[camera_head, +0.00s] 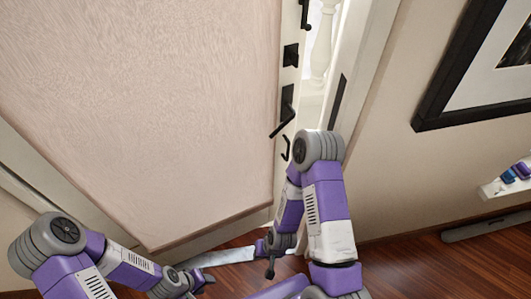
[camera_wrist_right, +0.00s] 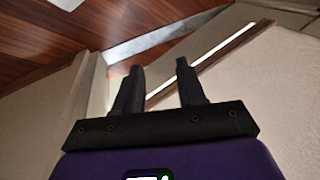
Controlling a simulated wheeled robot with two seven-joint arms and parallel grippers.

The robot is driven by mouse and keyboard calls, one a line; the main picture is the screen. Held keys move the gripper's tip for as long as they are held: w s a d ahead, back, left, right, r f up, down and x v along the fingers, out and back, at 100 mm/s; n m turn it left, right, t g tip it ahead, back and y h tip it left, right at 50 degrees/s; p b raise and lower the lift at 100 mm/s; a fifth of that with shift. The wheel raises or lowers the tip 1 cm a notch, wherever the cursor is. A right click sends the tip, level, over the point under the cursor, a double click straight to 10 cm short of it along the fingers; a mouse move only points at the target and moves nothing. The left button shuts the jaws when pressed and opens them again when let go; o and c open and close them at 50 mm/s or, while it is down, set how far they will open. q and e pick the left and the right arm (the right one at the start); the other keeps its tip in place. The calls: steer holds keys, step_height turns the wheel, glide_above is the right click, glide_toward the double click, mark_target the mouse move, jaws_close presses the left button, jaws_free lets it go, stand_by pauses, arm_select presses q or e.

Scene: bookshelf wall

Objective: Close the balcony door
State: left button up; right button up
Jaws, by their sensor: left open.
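The balcony door (camera_head: 140,100) is a large pale textured panel filling the left and middle of the head view. It stands ajar: a bright gap with white balusters shows between its right edge and the frame (camera_head: 362,75). A black lever handle (camera_head: 285,115) sits on that edge. My left gripper (camera_head: 207,280) is open, low near the door's bottom edge; whether it touches the door is unclear. My right gripper (camera_head: 270,268) is low by the threshold, below the handle. In the right wrist view its two fingers (camera_wrist_right: 159,66) stand apart with nothing held between them.
A light grey threshold strip (camera_head: 225,257) crosses the dark wooden floor (camera_head: 430,270). A black-framed picture (camera_head: 470,75) hangs on the right wall, and a small white shelf (camera_head: 505,187) with small items is below it.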

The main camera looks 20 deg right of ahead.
steer(key=w+d+f+m+t+h+b, duration=0.1)
steer(key=w+d+f+m+t+h, duration=0.2)
steer(key=w+d, duration=0.45)
steer(key=t+h+b, duration=0.2)
steer(key=t+h, duration=0.7)
steer(key=t, duration=0.2)
glide_toward(288, 152)
steer(key=w, duration=0.1)
steer(key=shift+n, duration=0.4)
steer(key=b+x, duration=0.1)
steer(key=x, duration=0.7)
steer(key=shift+d+r, duration=0.1)
steer(key=shift+d, duration=0.15)
steer(key=shift+c, duration=0.5)
jaws_close()
